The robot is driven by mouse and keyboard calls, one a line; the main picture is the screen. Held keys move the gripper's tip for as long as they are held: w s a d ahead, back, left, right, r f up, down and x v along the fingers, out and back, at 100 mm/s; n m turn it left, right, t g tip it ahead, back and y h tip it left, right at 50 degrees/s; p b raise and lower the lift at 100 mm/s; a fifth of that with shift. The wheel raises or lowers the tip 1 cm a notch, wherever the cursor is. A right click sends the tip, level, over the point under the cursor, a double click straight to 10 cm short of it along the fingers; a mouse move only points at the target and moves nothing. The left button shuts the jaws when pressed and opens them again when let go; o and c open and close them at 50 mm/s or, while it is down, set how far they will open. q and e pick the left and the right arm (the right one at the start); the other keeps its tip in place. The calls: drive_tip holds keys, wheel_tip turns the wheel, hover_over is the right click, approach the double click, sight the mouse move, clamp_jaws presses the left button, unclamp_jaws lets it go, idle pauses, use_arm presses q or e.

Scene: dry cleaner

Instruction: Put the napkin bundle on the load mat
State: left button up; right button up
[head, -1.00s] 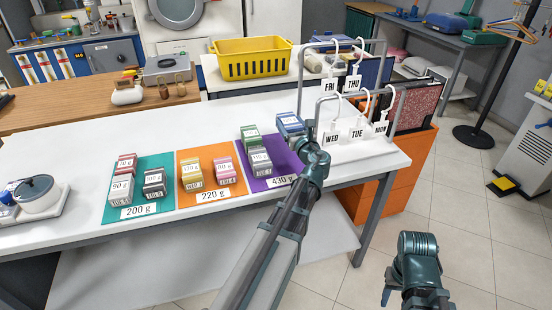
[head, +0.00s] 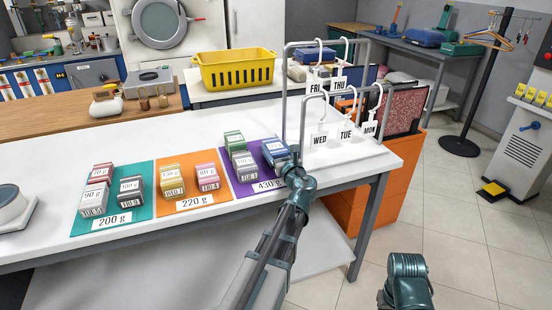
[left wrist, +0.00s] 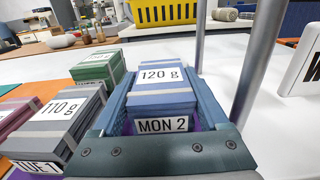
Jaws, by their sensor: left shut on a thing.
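The blue napkin bundle (head: 275,151), labelled 120 g and MON 2 in the left wrist view (left wrist: 162,95), is between the fingers of my left gripper (head: 283,163). The gripper is shut on it. The bundle is at the right side of the purple mat (head: 243,188), which has a 430 g card. I cannot tell whether it touches the mat. A green bundle (head: 233,139) and a grey 110 g bundle (head: 244,164) stand on the mat to its left. My right arm (head: 406,280) is at the lower right, its fingertips not clearly shown.
An orange mat (head: 200,208) with two bundles and a teal mat (head: 136,213) with several bundles lie to the left. A metal rack with day tags (head: 345,133) stands close right of my left gripper. A yellow basket (head: 236,73) is behind. The white table (head: 130,128) is clear behind the mats.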

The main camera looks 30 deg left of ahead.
use_arm(q)
drive_tip(key=shift+f, duration=0.4)
drive_tip(key=shift+f, duration=0.15)
drive_tip(key=o, duration=1.3)
drive_tip(key=shift+o, duration=0.2)
drive_tip(key=shift+r, duration=0.3)
drive_tip(key=v, duration=1.2)
drive_tip(key=shift+s+f, duration=0.1)
